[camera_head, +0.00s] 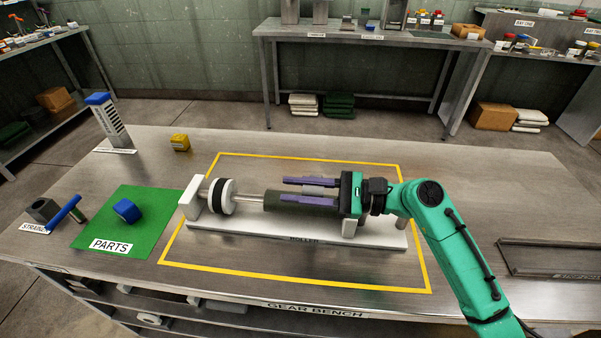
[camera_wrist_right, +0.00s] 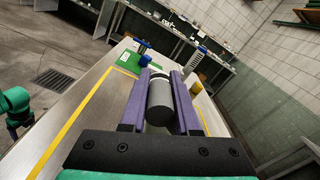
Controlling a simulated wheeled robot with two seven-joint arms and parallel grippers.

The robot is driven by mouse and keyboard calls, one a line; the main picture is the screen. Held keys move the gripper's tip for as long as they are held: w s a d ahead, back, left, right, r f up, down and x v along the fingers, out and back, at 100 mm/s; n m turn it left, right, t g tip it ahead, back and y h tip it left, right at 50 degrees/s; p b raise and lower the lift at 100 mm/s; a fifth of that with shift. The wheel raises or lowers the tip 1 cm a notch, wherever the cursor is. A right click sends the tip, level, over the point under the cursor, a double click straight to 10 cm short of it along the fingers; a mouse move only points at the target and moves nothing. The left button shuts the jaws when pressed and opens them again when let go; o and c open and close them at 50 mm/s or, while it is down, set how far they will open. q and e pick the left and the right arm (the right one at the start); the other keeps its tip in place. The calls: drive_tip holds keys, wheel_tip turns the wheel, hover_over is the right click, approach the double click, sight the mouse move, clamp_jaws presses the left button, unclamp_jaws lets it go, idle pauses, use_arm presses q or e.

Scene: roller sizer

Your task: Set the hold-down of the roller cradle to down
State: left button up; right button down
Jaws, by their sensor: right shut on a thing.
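The roller cradle is a long white base (camera_head: 290,228) labelled ROLLER, with a white upright (camera_head: 190,197) at its left end. A metal shaft, a black-and-white wheel (camera_head: 221,196) and a dark grey cylinder (camera_head: 274,201) lie along it. My right gripper (camera_head: 283,190) comes from the right, its purple fingers lying along both sides of the dark cylinder and shut on it. The right wrist view shows this cylinder (camera_wrist_right: 161,112) between the fingers. I cannot tell which part is the hold-down or how it stands. Part of my left arm (camera_wrist_right: 15,105) shows in the wrist view; its fingers are unclear.
A yellow outline surrounds the cradle. To its left are a green PARTS mat (camera_head: 140,202) with a blue piece (camera_head: 127,211), a yellow block (camera_head: 180,142) and a tall blue-topped grey stand (camera_head: 107,120). A dark tray (camera_head: 550,259) lies at right. The bench front is clear.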

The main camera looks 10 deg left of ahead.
wheel_tip(320, 180, down, 6)
drive_tip(key=s+n+b, duration=0.2)
drive_tip(key=n, duration=0.1)
drive_tip(key=shift+s+r, duration=0.15)
drive_tip(key=shift+s, duration=0.05)
idle(0.4)
drive_tip(key=c, duration=0.7)
unclamp_jaws()
drive_tip(key=shift+c, duration=0.2)
drive_tip(key=shift+o, duration=0.4)
drive_tip(key=shift+w+a, duration=0.1)
drive_tip(key=shift+w, duration=0.1)
drive_tip(key=shift+s, duration=0.1)
